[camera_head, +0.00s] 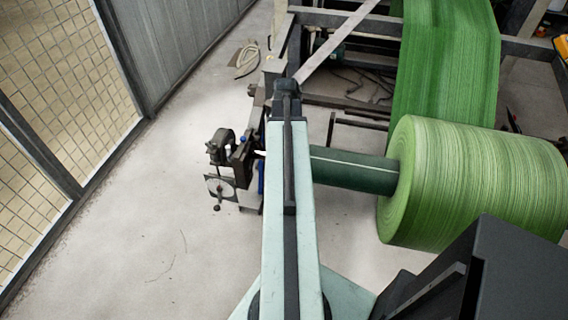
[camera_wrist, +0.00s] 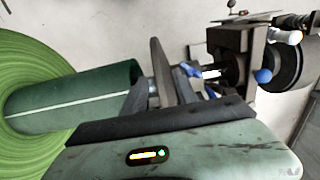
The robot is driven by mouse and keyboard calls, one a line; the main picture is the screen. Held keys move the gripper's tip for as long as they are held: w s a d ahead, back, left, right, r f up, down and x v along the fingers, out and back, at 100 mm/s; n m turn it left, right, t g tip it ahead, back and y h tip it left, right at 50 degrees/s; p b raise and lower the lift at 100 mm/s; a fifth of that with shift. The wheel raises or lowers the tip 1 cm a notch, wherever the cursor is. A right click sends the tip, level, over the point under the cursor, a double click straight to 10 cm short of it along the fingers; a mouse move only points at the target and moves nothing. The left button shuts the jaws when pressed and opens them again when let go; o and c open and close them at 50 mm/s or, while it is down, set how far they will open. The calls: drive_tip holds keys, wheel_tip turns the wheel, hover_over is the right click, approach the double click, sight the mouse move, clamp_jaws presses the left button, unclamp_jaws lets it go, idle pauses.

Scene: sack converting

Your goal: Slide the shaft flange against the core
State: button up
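The green core (camera_head: 350,171) is a dark tube with a pale line, sticking out leftward from the striped green roll. Its end is hidden behind my arm in the head view. In the wrist view the core (camera_wrist: 75,97) ends at left of centre. Just right of that end is a dark, tilted plate that looks like the shaft flange (camera_wrist: 160,65), apparently with a small gap between them. My gripper (camera_wrist: 161,95) has its dark fingers apart, one on each side of the flange's lower part. Contact is not clear. In the head view the flange and fingertips are hidden.
The green roll (camera_head: 475,185) fills the right side, with a green web (camera_head: 445,65) rising behind it. A shaft support with blue knobs (camera_head: 240,155) stands left of my arm. A mesh fence (camera_head: 65,110) runs along the left. The floor (camera_head: 150,240) between is clear.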

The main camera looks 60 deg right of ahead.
wheel_tip(320, 180, down, 8)
drive_tip(key=b, duration=0.7)
drive_tip(key=shift+s+r+b, duration=0.15)
drive_tip(key=shift+b, duration=0.2)
drive_tip(key=shift+c, duration=0.3)
clamp_jaws()
idle(0.5)
